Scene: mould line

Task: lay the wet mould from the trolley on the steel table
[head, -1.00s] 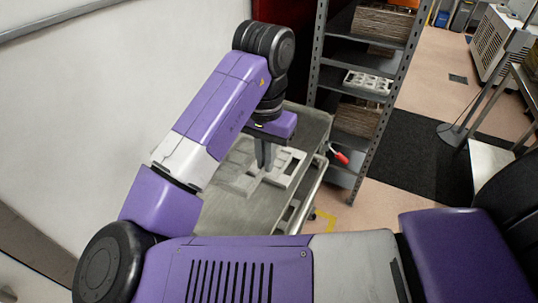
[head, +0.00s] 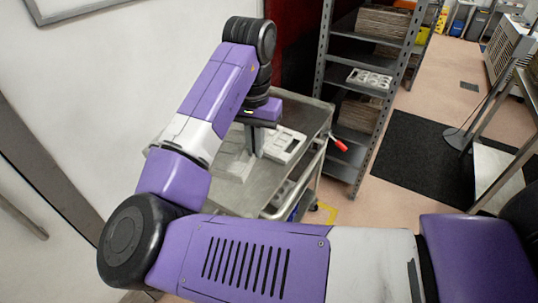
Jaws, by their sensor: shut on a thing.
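My gripper (head: 254,142) is over the trolley, pointing down, its narrow fingers shut on a pale mould. Two pale pieces show at the fingers: a grey-white piece (head: 236,166) at the left and a white mould with recesses (head: 285,145) at the right. I cannot tell clearly which one the fingers hold, or whether it is clear of the trolley top. The grey metal trolley (head: 305,120) stands against the white wall. Part of a steel table (head: 497,172) shows at the right edge; most of its top is out of view.
A grey shelf rack (head: 325,75) stands behind the trolley, with stacked boards and another pale mould (head: 370,78). A red-handled thing (head: 339,143) juts out by the trolley's right side. A dark mat (head: 415,160) lies on open floor between rack and steel table.

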